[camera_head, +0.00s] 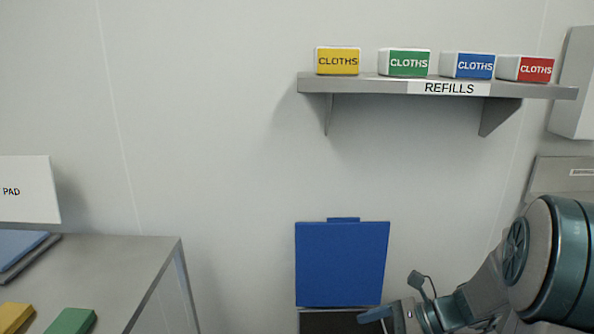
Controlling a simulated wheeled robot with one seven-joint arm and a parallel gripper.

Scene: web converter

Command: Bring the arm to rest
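My arm comes in from the lower right of the head view, its links teal and grey. My gripper (388,316) is at the bottom of the picture, in front of the open top of a dark bin. I see a blue-grey finger at its tip; the rest runs close to the lower edge. The frame does not show the gap between the fingers clearly, and I see nothing held.
A blue panel (341,262) stands upright behind the dark bin (330,322). A wall shelf (360,86) carries several cloth boxes.

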